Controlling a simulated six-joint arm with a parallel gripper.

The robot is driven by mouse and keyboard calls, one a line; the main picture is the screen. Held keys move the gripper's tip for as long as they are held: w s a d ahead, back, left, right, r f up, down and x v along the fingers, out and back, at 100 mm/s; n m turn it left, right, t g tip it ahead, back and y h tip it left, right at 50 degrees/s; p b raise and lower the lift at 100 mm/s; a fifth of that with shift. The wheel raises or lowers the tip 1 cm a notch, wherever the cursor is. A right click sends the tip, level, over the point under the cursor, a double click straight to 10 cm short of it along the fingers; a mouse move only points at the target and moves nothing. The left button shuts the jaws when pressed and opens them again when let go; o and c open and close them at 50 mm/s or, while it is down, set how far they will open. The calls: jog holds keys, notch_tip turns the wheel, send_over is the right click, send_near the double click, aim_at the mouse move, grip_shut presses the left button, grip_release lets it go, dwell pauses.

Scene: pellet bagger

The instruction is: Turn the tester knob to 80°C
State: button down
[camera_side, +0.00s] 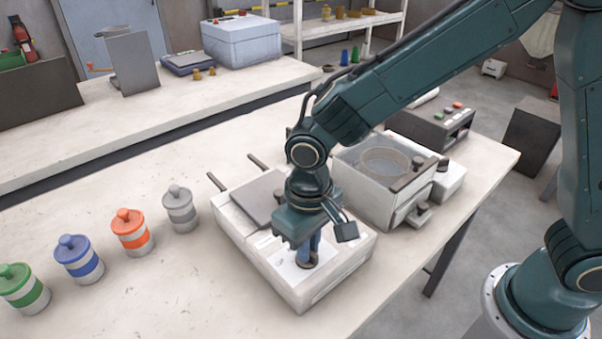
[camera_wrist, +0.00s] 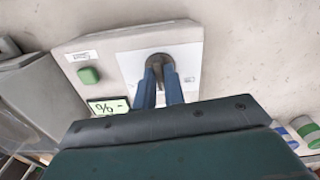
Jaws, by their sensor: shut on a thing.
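The tester (camera_side: 335,275) is a white box on the table in the side view. Its dark knob (camera_side: 306,263) sits on a white panel at the front of the box and is mostly hidden by my gripper (camera_side: 309,255). In the wrist view the knob (camera_wrist: 159,62) is dark and round, with the blue fingers of my gripper (camera_wrist: 160,80) shut on its grip. The wrist view also shows a green button (camera_wrist: 89,75) and a small green display (camera_wrist: 108,106), partly covered. The dial marks around the knob are too faint to read.
Green (camera_side: 22,288), blue (camera_side: 78,259), orange (camera_side: 132,232) and grey (camera_side: 180,208) lidded jars stand in a row at left. A box with a round basin (camera_side: 383,163) stands close behind the tester to the right. The table between jars and tester is clear.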

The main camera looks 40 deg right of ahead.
jog(key=shift+m, duration=0.5)
jog(key=c, duration=1.5)
grip_release()
jog(key=shift+r, duration=0.1)
notch_tip(320, 180, up, 14)
jog(key=shift+f, duration=0.1)
